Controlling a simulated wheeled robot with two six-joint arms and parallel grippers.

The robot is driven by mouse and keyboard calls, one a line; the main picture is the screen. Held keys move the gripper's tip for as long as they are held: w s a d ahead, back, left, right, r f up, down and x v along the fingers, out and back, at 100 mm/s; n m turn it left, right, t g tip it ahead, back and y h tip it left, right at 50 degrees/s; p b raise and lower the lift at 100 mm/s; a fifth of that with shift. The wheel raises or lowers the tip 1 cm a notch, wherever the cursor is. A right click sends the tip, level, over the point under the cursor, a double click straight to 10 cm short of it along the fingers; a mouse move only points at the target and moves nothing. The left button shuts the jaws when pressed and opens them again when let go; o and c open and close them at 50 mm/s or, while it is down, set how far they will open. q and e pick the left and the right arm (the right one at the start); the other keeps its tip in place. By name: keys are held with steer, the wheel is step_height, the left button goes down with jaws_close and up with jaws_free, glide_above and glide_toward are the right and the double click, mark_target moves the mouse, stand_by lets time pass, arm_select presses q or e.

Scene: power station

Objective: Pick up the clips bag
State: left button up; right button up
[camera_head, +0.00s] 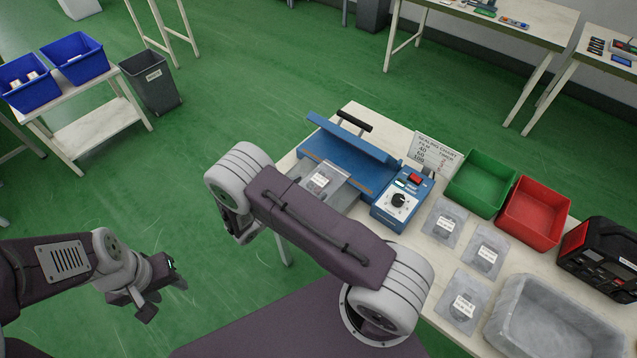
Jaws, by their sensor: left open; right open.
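Several clear bags with white labels are on the bench; the labels are too small to read, so I cannot tell which is the clips bag. One bag (319,182) lies at the front of the blue sealer (349,158). Other bags lie flat to its right: an upper bag (444,223), a middle bag (486,251) and a lower bag (462,303). My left gripper (163,289) is open and empty over the green floor, well left of the bench. My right arm crosses in front of the bench's left edge; its gripper is hidden behind the arm.
A blue control box (402,198) with a dial stands beside the sealer. A sign (435,155), green bin (481,182), red bin (533,213), grey tray (510,305) and black-red device (603,262) fill the bench's right side.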

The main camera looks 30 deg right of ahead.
mark_target(319, 181)
steer(key=shift+w+d+f, duration=0.1)
steer(key=shift+d, duration=0.4)
steer(key=shift+w+d, duration=0.1)
steer(key=shift+w, duration=0.05)
steer(key=shift+w+f, duration=0.15)
steer(key=shift+f, duration=0.05)
steer(key=shift+w+d+f, duration=0.1)
steer(key=shift+d, duration=0.25)
steer(key=p+x, duration=0.1)
steer(key=x, duration=0.3)
steer(key=shift+w+d+p, duration=0.15)
steer(key=shift+d+p, duration=0.05)
steer(key=shift+p, duration=0.1)
steer(key=shift+w+d+f, duration=0.15)
steer(key=shift+f, duration=0.05)
arm_select(q)
steer(key=shift+s+a+r, duration=0.1)
steer(key=shift+a+r, duration=0.4)
steer(key=shift+r, duration=0.35)
arm_select(e)
steer(key=c, duration=1.6)
